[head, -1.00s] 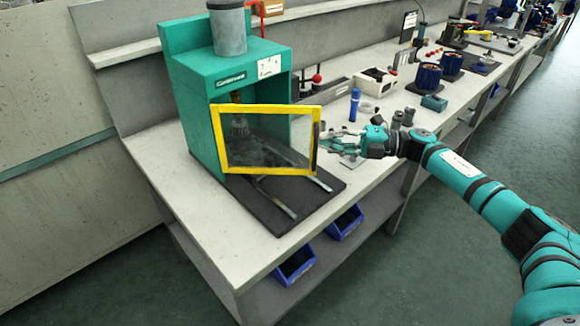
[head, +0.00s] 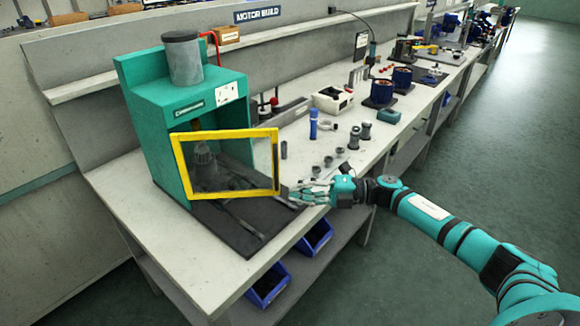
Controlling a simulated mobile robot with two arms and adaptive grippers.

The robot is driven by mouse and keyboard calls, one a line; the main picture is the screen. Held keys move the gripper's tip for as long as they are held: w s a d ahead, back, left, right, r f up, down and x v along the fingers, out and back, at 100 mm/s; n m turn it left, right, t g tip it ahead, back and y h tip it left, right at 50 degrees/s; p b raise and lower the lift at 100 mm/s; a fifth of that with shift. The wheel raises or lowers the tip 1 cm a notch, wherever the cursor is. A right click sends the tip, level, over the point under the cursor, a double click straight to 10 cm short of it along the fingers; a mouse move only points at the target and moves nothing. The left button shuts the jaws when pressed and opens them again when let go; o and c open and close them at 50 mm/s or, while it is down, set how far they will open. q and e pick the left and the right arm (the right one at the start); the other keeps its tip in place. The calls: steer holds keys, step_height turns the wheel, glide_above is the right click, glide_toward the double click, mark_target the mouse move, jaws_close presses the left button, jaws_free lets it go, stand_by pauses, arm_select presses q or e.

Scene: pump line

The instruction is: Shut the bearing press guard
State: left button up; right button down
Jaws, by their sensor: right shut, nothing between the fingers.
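The bearing press (head: 150,105) is a teal housing with a grey cylinder on top, standing at the left end of the bench. Its guard (head: 225,134) is a yellow frame with a clear pane, attached at the press's left front edge. The guard stands ajar, its free right edge out in front of the housing. My right gripper (head: 288,193) is shut and empty beside the guard's lower right corner; I cannot tell whether it touches the frame. My left gripper is not in view.
A dark base plate (head: 235,232) lies under the press. Small grey cylindrical parts (head: 354,137) and a blue bottle (head: 313,124) stand on the bench right of the guard. Blue bins (head: 268,285) sit below the bench's front edge. The floor at right is clear.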

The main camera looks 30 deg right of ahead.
steer(key=s+a+r+m+t+h+p, duration=0.1)
steer(key=s+a+m+t+h+p, duration=0.15)
steer(key=a, duration=0.35)
steer(key=s+a+m+t+h+p, duration=0.1)
steer(key=s+a+m+t+p, duration=0.1)
steer(key=s+a+t+p, duration=0.3)
steer(key=s+d+r+m+t+h+p, duration=0.1)
steer(key=s+d+r+m+h+p, duration=0.4)
steer(key=h, duration=0.4)
arm_select(q)
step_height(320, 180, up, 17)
steer(key=p, duration=0.2)
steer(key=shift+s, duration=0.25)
arm_select(e)
steer(key=d+x, duration=0.2)
steer(key=x, duration=0.9)
steer(key=shift+w+f, duration=0.25)
steer(key=shift+w, duration=0.3)
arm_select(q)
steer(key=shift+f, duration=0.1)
